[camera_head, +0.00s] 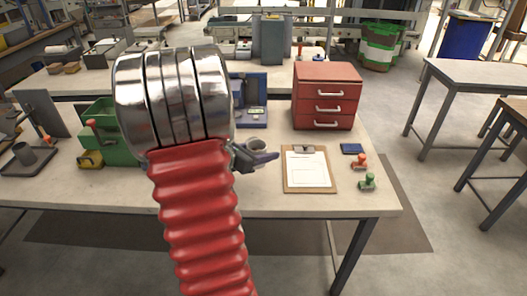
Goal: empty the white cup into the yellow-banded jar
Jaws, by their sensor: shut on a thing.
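A small pale cup (257,145) with a dark inside shows on the table just right of my arm. My dark gripper (262,161) is at the cup's near side, shut on it. The cup looks roughly upright; whether it touches the table I cannot tell. Its contents are too small to make out. I cannot make out a yellow-banded jar; my red and chrome arm covers much of the table's middle.
A clipboard (308,169) lies right of the gripper, with a red stamp (359,161) and a green stamp (368,181) beyond. A red drawer cabinet (325,98) stands behind. A green machine (112,140) stands at left.

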